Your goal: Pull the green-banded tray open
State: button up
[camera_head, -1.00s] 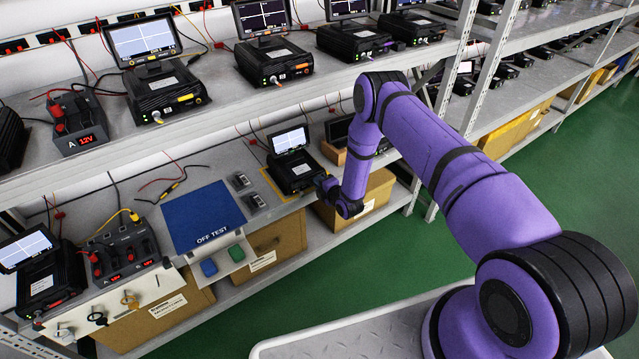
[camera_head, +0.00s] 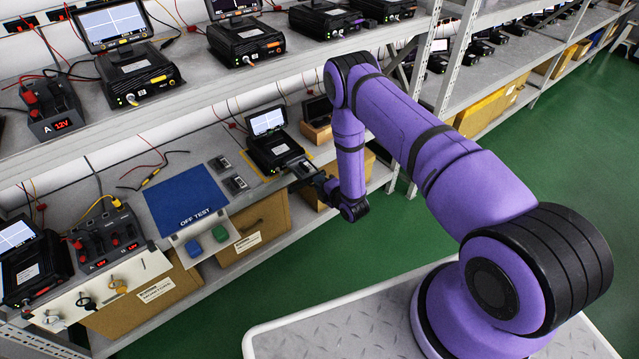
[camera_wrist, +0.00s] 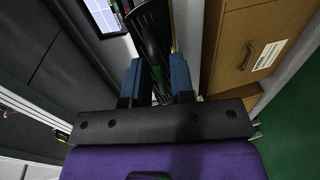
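The green-banded tray (camera_head: 297,166) sticks out of the front of a small black device (camera_head: 274,151) with a lit screen on the lower shelf. My gripper (camera_head: 322,186) is at the tray's outer end, in front of the shelf edge. In the wrist view, the dark tray (camera_wrist: 150,30) runs between the two blue-grey fingers of my gripper (camera_wrist: 157,85). The exact contact is shadowed.
Left of the device lie small grey modules (camera_head: 236,184) and a blue OFF TEST mat (camera_head: 187,200). Cardboard boxes (camera_head: 262,222) stand below. The upper shelf (camera_head: 200,100) with several devices overhangs. Green floor (camera_head: 330,245) is open in front.

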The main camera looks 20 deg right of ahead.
jog(key=shift+o, duration=0.7)
jog(key=v, duration=1)
jog(key=shift+s, duration=0.35)
jog(key=shift+d+r, duration=0.1)
jog(key=shift+d, duration=0.05)
